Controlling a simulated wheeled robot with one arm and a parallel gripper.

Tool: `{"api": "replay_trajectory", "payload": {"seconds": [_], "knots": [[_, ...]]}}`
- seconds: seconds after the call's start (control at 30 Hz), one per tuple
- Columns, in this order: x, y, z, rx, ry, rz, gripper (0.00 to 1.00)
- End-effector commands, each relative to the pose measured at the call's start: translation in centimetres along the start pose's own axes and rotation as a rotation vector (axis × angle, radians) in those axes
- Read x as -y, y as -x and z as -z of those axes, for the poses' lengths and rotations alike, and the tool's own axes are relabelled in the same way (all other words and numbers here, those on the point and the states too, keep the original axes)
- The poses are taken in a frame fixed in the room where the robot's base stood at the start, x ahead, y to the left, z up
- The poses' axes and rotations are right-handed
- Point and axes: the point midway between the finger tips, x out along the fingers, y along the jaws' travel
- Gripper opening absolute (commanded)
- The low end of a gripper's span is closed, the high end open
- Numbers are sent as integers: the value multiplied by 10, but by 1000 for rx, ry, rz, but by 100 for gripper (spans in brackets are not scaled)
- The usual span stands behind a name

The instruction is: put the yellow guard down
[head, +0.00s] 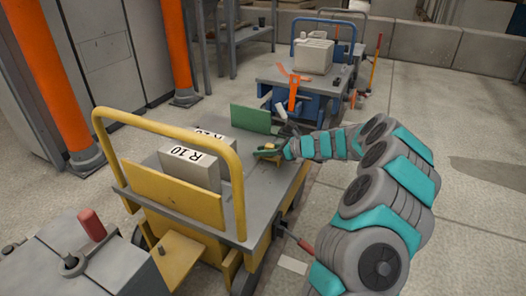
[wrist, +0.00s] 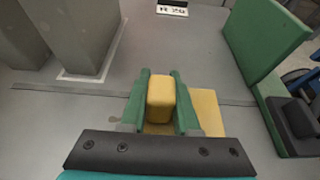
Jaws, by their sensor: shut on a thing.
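The yellow guard (wrist: 161,91) is between the two green fingers of my gripper (wrist: 160,100) in the wrist view, and the fingers are shut on its upright block. A flat yellow patch (wrist: 207,108) shows behind and to the right of the fingers; I cannot tell whether it is part of the guard. In the head view my gripper (head: 270,152) is low over the grey top of the yellow-handled cart (head: 228,240), near its right edge, with a little of the guard (head: 265,153) visible. Whether the guard touches the cart top is unclear.
Grey blocks (head: 188,167), the front one marked R 10, stand left of my gripper. A green upright panel (head: 254,119) stands behind it. Beyond is a blue cart (head: 310,78) with a pale box (head: 313,56). Some cart top between blocks and gripper is bare.

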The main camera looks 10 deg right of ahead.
Motion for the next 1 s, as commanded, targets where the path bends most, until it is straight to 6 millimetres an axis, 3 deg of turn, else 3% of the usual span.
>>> {"api": "replay_trajectory", "payload": {"seconds": [0.03, 0.07, 0.3, 0.67, 1.0], "knots": [[0, -1, 1, 0, -1, 0, 0], [0, -1, 1, 0, 0, 0, 32], [0, 0, 1, 0, 0, 0, 59], [1, 4, -2, 0, 0, 1, 60], [2, 68, -4, 1, 1, 6, 60]]}}
